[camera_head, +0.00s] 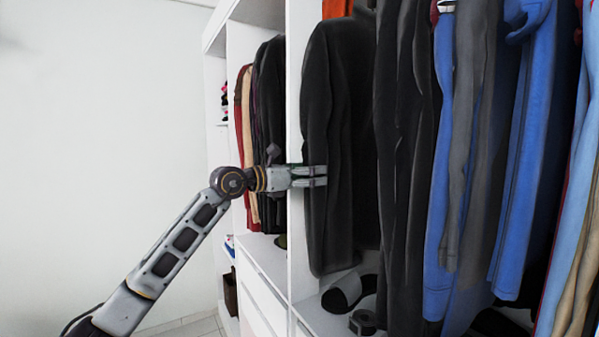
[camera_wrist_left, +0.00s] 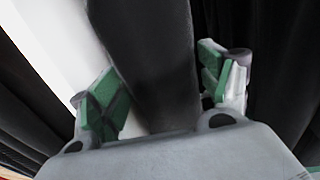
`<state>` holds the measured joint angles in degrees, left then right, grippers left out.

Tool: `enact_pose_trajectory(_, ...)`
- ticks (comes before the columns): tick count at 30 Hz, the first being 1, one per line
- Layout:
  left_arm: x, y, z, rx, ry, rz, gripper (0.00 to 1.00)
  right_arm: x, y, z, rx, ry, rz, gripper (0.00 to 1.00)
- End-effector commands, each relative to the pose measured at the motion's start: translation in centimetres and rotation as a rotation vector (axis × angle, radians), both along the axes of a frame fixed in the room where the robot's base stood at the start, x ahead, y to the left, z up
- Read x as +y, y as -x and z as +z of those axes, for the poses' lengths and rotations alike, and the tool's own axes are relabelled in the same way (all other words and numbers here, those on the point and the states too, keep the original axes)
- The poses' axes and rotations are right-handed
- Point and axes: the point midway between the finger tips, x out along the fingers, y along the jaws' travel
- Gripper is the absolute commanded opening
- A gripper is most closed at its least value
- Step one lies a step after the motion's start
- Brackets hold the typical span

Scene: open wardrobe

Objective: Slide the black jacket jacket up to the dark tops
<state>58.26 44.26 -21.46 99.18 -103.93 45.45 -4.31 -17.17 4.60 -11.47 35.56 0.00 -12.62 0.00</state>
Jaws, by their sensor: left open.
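The black jacket (camera_head: 338,130) hangs at the left end of the right wardrobe section, close to the white divider. My left gripper (camera_head: 318,176) is at its left edge, about halfway down. In the left wrist view, the gripper (camera_wrist_left: 160,95) is open, with green-padded fingers on both sides of a dark sleeve (camera_wrist_left: 152,50) of the jacket. The sleeve lies between the fingers, and I cannot tell whether either finger touches it. The dark tops (camera_head: 402,130) hang just right of the jacket, with a narrow gap at most. My right gripper is in neither view.
A white divider (camera_head: 297,240) stands directly left of the jacket. Blue and grey garments (camera_head: 530,150) hang farther right. Dark and red clothes (camera_head: 268,110) hang in the left section. Slippers (camera_head: 345,292) and a dark roll (camera_head: 363,322) lie on the shelf below.

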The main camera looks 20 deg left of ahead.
Motion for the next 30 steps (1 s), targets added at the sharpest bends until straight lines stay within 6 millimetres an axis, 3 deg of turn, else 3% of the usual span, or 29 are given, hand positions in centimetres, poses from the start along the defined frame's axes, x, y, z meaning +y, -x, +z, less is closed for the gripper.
enact_pose_trajectory(9,-1.4,-1.8,0.1,-0.001,0.001,0.000,0.78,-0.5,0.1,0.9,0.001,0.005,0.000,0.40)
enact_pose_trajectory(21,-1.6,-2.1,0.0,0.000,0.000,0.000,0.78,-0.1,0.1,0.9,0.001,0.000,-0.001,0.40)
enact_pose_trajectory(30,-1.6,-2.1,0.0,0.000,0.000,0.000,0.39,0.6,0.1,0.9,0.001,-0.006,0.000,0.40)
